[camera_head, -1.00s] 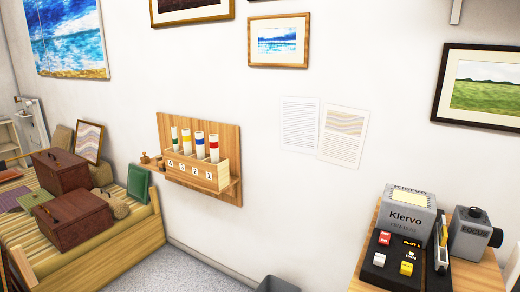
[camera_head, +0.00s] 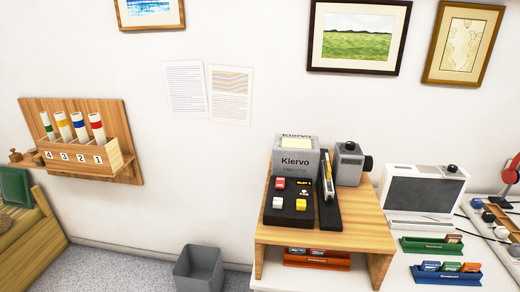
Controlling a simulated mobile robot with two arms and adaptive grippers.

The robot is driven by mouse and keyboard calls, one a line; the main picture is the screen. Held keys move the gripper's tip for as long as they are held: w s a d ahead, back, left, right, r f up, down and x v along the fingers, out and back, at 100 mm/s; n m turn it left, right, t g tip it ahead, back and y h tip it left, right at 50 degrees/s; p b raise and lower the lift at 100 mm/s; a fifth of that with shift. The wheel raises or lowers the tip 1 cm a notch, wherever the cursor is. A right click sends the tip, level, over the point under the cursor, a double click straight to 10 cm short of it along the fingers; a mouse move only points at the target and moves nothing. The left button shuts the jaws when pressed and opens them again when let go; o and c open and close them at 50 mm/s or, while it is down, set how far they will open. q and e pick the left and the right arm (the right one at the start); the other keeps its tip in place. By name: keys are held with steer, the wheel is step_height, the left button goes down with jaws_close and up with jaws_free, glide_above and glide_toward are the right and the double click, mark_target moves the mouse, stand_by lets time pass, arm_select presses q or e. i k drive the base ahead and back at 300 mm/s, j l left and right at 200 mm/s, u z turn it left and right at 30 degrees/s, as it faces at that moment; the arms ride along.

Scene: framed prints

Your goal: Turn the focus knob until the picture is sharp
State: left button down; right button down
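A grey box marked FOCUS (camera_head: 349,164) stands at the back right of a wooden stand. A dark round knob (camera_head: 368,163) sticks out of its right side. Left of it is a grey Klervo device (camera_head: 296,163) with a black panel (camera_head: 290,200) of red, white and yellow buttons. To the right, a white-framed screen (camera_head: 423,191) shows a plain dark grey face; no picture can be made out on it. Neither of my grippers is in view.
The wooden stand (camera_head: 325,238) has an orange rack (camera_head: 317,259) beneath it. A green rack (camera_head: 432,245) and a blue rack (camera_head: 445,275) lie on the white table. A grey bin (camera_head: 198,269) stands on the floor. A wooden tube holder (camera_head: 84,158) hangs on the left wall.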

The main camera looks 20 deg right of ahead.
mark_target(350, 145)
steer(key=z, duration=1.4)
